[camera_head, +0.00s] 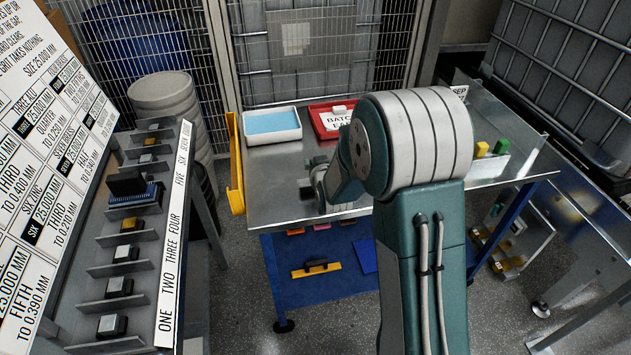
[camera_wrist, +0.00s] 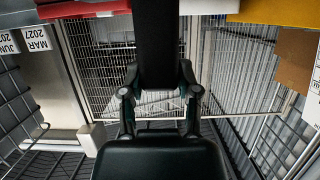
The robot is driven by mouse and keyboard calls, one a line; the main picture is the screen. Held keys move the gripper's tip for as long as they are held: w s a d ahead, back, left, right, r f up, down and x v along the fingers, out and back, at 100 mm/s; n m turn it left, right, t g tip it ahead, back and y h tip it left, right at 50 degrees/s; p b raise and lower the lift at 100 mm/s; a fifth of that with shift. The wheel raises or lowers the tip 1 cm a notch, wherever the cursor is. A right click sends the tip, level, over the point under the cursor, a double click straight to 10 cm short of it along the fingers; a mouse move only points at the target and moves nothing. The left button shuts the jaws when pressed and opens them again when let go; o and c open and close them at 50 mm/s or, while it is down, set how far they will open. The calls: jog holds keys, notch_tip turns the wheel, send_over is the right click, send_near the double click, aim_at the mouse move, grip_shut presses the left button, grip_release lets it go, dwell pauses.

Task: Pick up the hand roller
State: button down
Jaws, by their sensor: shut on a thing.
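My gripper (camera_wrist: 158,78) fills the lower middle of the wrist view, its two fingers closed on either side of a broad black piece. I take this black piece to be the hand roller (camera_wrist: 155,40); it runs up out of the top of the picture, so its far end is hidden. In the head view my gripper (camera_head: 309,192) is small and dark, above the left part of the steel table (camera_head: 275,185). My arm covers part of the table there, and the held piece cannot be clearly made out.
A white tray with blue inside (camera_head: 272,125) and a red tray (camera_head: 333,118) stand at the table's back. A yellow rail (camera_head: 235,165) edges its left side. A slotted rack (camera_head: 125,255) with several small blocks stands left. A squeegee-like tool (camera_head: 316,268) lies on the blue lower shelf.

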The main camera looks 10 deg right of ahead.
jog(key=shift+r, duration=0.1)
jog(key=shift+r, duration=0.65)
jog(key=s+r, duration=1.1)
jog(key=s, duration=0.3)
jog(key=shift+r, duration=0.3)
jog(key=c, duration=1)
grip_release()
grip_shut()
jog(key=shift+f, duration=0.1)
